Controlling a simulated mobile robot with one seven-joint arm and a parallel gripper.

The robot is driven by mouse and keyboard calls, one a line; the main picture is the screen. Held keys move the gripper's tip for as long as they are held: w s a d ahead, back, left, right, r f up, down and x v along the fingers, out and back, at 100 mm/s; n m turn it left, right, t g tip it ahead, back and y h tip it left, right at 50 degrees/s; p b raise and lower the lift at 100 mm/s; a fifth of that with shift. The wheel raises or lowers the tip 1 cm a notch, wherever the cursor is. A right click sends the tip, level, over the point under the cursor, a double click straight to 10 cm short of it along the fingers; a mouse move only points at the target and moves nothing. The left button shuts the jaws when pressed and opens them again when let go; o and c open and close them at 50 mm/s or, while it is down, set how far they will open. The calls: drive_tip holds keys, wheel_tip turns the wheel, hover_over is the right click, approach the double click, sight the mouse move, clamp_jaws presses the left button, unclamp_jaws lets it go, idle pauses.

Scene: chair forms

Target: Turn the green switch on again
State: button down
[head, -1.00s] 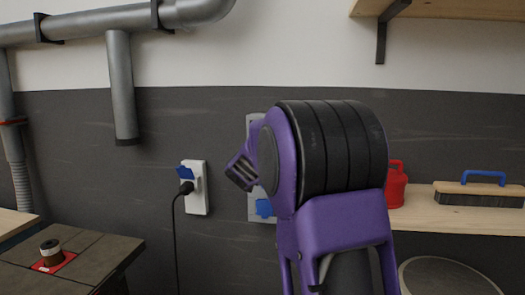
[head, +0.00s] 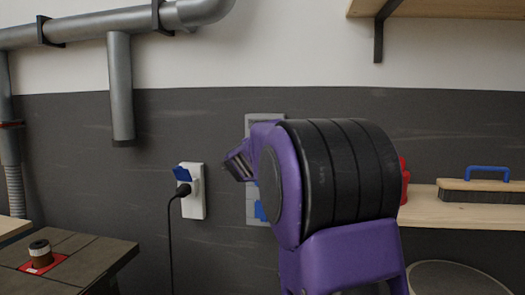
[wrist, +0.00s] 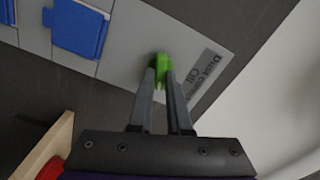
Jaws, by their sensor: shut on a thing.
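The green switch (wrist: 162,64) is a small green lever on a grey wall panel (wrist: 125,70), beside a dark label with partly readable lettering. In the wrist view, my gripper (wrist: 162,78) has its two narrow fingers closed on the switch from both sides. The fingertips hide part of the lever. In the head view, the grey panel (head: 266,117) is on the dark wall, mostly covered by my purple arm. The switch and fingertips are hidden there.
Blue socket covers (wrist: 80,28) are on the same panel. Left of it are a white socket (head: 194,207) with a black plug and cable, and a workbench (head: 95,250). A wooden shelf (head: 428,214) at right holds a brush (head: 482,190) and a red container (head: 404,180).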

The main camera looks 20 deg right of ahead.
drive_tip(key=shift+f+m, duration=0.15)
drive_tip(key=shift+m, duration=1.85)
drive_tip(key=c, duration=0.9)
unclamp_jaws()
drive_tip(key=shift+o, duration=0.2)
drive_tip(key=shift+s, duration=0.1)
